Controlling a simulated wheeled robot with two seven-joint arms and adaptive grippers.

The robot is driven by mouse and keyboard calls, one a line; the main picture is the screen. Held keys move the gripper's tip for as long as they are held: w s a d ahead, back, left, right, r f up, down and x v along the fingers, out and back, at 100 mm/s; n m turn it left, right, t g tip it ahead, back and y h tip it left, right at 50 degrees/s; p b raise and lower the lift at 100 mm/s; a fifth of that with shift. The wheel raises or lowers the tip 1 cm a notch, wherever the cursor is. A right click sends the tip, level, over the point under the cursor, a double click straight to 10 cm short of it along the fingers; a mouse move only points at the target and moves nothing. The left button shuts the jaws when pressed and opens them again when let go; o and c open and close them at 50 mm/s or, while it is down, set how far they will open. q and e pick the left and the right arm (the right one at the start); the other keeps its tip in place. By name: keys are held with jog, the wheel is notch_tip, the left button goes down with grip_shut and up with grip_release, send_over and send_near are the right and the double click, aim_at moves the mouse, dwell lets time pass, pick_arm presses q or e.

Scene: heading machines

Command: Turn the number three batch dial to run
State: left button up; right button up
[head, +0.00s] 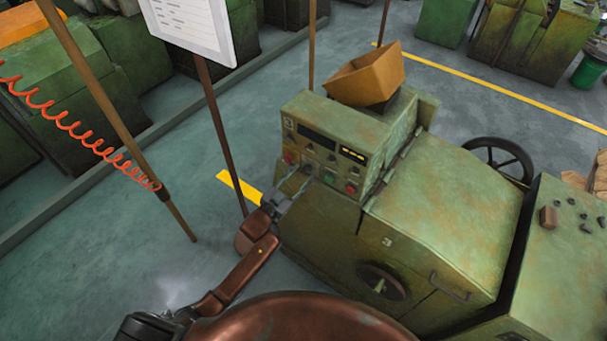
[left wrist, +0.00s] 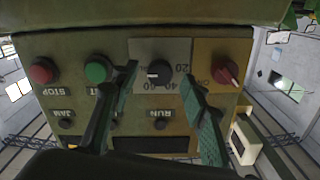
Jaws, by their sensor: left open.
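The green machine marked 3 (head: 420,215) carries a control panel (head: 325,155) with knobs and buttons. In the left wrist view, a black dial with a pale mark (left wrist: 159,72) sits on a grey plate with numbers such as 20 and 40. My left gripper (head: 297,186) is in front of the panel, open; in the left wrist view its fingers (left wrist: 158,80) stand on either side of the black dial, and contact cannot be told. A red rotary knob (left wrist: 226,71) is to the right on a yellow-brown plate. My right gripper is out of view.
Red (left wrist: 42,70) and green (left wrist: 99,69) buttons lie left of the dial, the red one labelled STOP. Small knobs sit below, near JAM and RUN labels. An orange bin (head: 366,75) tops the machine; poles and a red coiled hose (head: 75,125) stand left.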

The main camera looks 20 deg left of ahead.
pick_arm(q)
jog(key=v, duration=1)
jog(key=shift+s, duration=0.2)
jog(key=s+a+f+n+g+y+b, duration=0.1)
jog(key=s+a+f+g+y+b, duration=0.15)
jog(key=f, duration=0.95)
jog(key=s+a+f+n+g+y+b, duration=0.15)
jog(key=a+f, duration=0.25)
jog(key=f, duration=0.8)
jog(key=s+a+f+n+g+y+b, duration=0.1)
jog(key=s+a+f+g, duration=0.1)
jog(key=s+f, duration=0.6)
jog(key=s+a+f+n+g+b, duration=0.15)
jog(key=s+f, duration=0.25)
jog(key=f, duration=0.9)
jog(key=s+f+g+b, duration=0.1)
jog(key=s+f+g, duration=0.1)
jog(key=s+f, duration=0.6)
jog(key=s+f+g+y+b, duration=0.1)
jog(key=s+f+g, duration=0.2)
jog(key=s+f, duration=0.5)
jog(key=s+f+g+b, duration=0.2)
jog(key=s+f, duration=0.6)
jog(key=s, duration=1.4)
jog(key=shift+d+f+n+g, duration=0.2)
jog(key=shift+n+g, duration=0.2)
jog(key=shift+g, duration=0.35)
